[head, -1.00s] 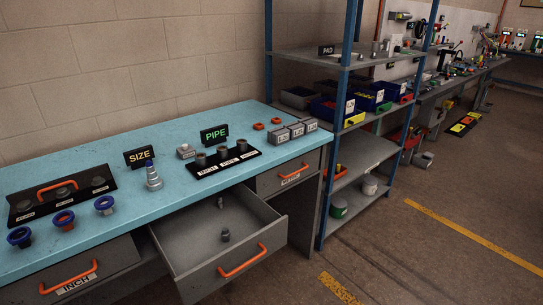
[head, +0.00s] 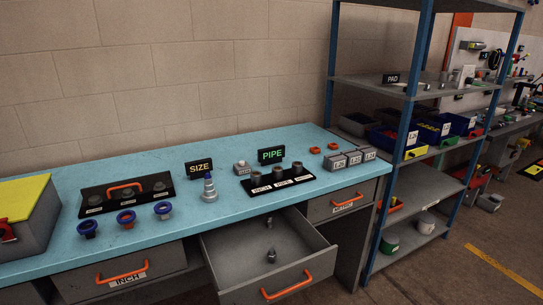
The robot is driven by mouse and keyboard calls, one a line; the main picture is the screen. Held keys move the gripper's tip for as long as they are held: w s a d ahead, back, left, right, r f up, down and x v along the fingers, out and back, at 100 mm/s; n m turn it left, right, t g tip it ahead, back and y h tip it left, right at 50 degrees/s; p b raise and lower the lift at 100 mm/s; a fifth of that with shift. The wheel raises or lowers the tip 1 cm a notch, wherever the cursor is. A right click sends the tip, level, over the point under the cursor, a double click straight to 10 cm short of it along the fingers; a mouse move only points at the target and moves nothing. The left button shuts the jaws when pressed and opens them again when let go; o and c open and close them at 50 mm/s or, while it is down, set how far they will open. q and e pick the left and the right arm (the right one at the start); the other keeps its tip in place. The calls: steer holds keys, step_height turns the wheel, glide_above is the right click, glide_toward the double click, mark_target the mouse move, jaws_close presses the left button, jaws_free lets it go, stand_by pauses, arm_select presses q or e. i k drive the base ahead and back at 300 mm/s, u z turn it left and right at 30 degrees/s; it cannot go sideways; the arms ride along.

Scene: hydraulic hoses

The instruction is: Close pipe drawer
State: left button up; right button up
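The open drawer (head: 235,262) sticks out from under the blue workbench (head: 140,165), below the PIPE sign (head: 271,155). Its front carries an orange handle (head: 287,285). Two small grey fittings stand inside, one nearer the front (head: 271,255) and one farther back (head: 268,225). The drawer to its left, labelled INCH (head: 122,280), and the drawer to its right (head: 345,204) look shut. Neither of my grippers is in view.
A shelf rack (head: 440,196) stands to the right. A grey box with a yellow top (head: 22,205) is at far left.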

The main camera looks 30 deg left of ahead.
mark_target(235, 257)
steer(key=u, duration=2)
steer(key=i, duration=0.9)
steer(key=z, duration=1.5)
